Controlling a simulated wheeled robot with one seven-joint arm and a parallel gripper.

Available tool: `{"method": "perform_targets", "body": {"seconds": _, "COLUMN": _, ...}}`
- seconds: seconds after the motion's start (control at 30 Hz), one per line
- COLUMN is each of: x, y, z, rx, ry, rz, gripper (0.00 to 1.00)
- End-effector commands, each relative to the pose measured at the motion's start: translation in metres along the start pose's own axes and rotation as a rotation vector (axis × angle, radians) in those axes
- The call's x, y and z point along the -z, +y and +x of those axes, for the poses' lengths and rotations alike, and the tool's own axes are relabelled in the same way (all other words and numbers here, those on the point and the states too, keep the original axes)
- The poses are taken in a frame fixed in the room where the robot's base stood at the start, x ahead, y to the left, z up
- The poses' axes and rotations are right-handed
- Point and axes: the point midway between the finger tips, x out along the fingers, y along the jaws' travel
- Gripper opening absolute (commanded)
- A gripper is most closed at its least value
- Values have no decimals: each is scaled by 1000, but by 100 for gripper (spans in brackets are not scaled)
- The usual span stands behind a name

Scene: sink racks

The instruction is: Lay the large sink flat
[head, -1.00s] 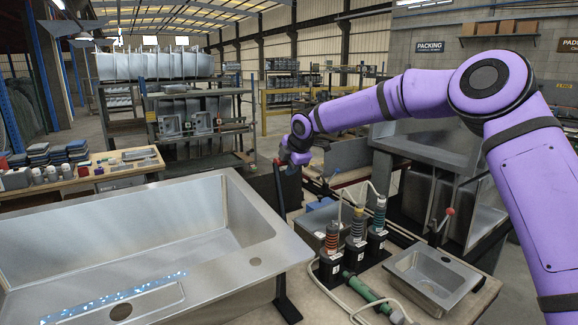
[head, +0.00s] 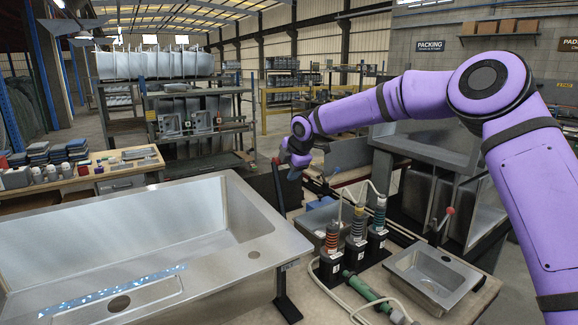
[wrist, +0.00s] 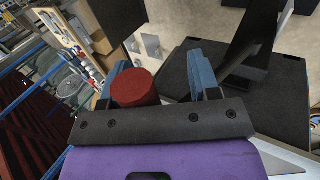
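The large sink (head: 262,252) is a wide steel basin at the left of the head view, its open side and drain hole showing. Its right corner stands above the bench beside a black upright support. I cannot tell whether it is level. A dark lever (head: 279,187) with a red knob rises behind its right side. My gripper (head: 287,166) is at the lever's top. In the wrist view the red knob (wrist: 135,88) sits between my gripper's blue fingers (wrist: 156,84), close to the left finger, with a clear gap to the right finger.
Coloured cylinders (head: 357,228) with hoses, a green tube (head: 363,287) and a small sink (head: 432,276) stand on the bench to the right. Another red-knobbed lever (head: 448,214) is farther right. A tool bench (head: 125,185) and racks (head: 190,115) are behind.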

Motion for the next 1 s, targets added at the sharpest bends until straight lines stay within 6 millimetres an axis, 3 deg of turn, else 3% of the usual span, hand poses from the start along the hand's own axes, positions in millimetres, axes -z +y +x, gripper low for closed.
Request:
{"method": "perform_targets", "body": {"seconds": 0.43, "x": -1, "y": 4, "z": -14, "rx": -11, "ry": -3, "rz": 0, "gripper": 55}}
{"method": "perform_targets", "body": {"seconds": 0.8, "x": -1, "y": 3, "z": -78, "rx": -9, "ry": -3, "rz": 1, "gripper": 55}}
{"method": "perform_targets", "body": {"seconds": 1.0, "x": -1, "y": 2, "z": -103, "rx": -7, "ry": -3, "rz": 1, "gripper": 55}}
